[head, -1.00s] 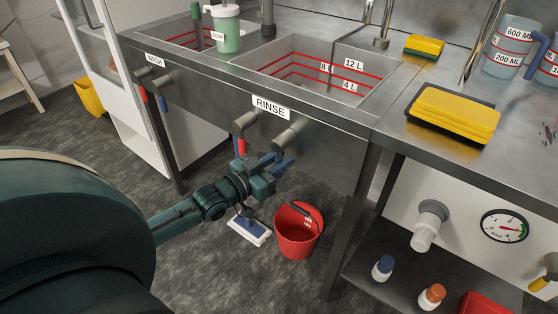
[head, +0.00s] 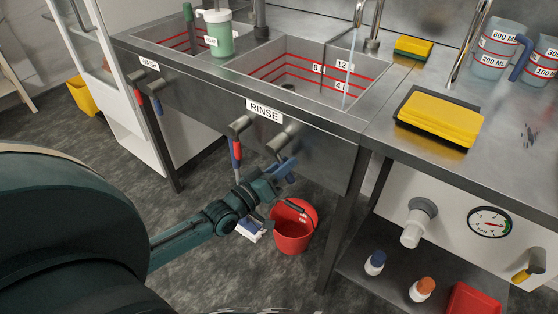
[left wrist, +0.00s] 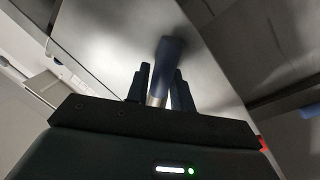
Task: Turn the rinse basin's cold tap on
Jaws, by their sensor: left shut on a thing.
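A pale, thin water stream (head: 348,78) falls from the spout into the basin. My right gripper is not in view.
A red bucket (head: 293,226) stands on the floor beneath my left gripper. The wash basin's red lever (head: 138,96) and blue lever (head: 157,105) are at the left.

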